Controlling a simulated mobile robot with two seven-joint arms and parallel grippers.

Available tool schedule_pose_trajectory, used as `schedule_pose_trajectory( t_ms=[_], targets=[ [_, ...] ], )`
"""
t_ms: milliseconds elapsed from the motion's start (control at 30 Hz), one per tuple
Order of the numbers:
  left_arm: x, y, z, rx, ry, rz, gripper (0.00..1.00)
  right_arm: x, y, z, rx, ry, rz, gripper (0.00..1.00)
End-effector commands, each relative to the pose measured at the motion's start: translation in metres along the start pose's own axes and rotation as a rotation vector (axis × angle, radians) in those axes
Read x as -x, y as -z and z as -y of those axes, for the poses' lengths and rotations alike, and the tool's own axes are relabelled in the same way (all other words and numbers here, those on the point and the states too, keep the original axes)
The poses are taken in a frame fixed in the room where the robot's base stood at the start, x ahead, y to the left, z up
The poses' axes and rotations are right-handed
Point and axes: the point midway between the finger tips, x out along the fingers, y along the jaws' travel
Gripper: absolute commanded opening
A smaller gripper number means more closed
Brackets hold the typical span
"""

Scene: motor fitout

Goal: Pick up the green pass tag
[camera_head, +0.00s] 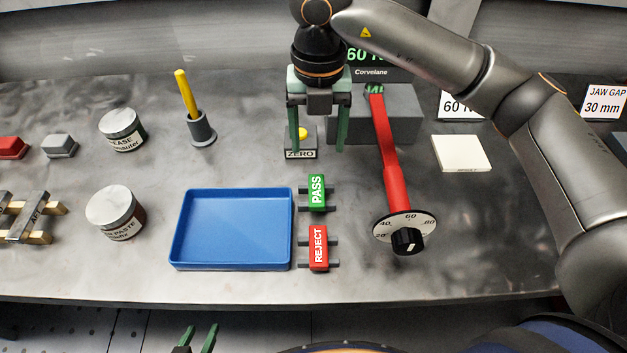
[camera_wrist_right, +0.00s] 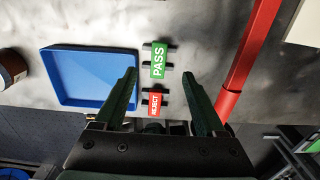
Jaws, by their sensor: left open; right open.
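The green pass tag (camera_head: 316,191) lies across two dark rests on the bench, to the right of the blue tray. It also shows in the right wrist view (camera_wrist_right: 158,61), just beyond and between the fingertips. My right gripper (camera_head: 317,148) is open and empty, pointing down above the bench, higher in the head picture than the tag. Its open fingers also show in the right wrist view (camera_wrist_right: 163,80). My left gripper (camera_head: 197,335) is open and empty at the bottom edge, in front of the bench.
The red reject tag (camera_head: 318,247) sits just in front of the pass tag. The blue tray (camera_head: 182,229) is to the left. A red torque wrench (camera_head: 390,150) with a dial (camera_head: 400,225) lies to the right. A yellow ZERO button (camera_head: 302,133) is behind, near the right gripper.

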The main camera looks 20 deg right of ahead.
Motion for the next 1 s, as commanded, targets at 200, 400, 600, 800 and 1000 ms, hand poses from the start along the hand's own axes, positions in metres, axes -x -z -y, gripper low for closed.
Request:
schedule_pose_trajectory(
  t_ms=[200,400,600,800,1000],
  targets=[
    [0.004,0.001,-0.001,0.0,-0.001,0.005,0.5,-0.038,0.001,0.0,0.001,0.002,-0.004,0.72],
    [0.005,0.003,-0.001,0.0,-0.001,0.005,0.5,-0.052,0.001,0.0,0.002,0.0,-0.002,0.72],
    [0.011,0.009,-0.001,0.0,-0.001,0.005,0.5,-0.08,0.006,-0.002,0.002,0.002,-0.005,0.72],
    [0.011,0.01,-0.001,0.0,-0.001,0.004,0.5,-0.1,0.005,-0.002,0.001,-0.001,0.0,0.72],
    [0.011,0.01,-0.001,0.0,-0.001,0.003,0.5,-0.102,0.005,-0.002,0.001,-0.001,0.0,0.72]
  ],
)
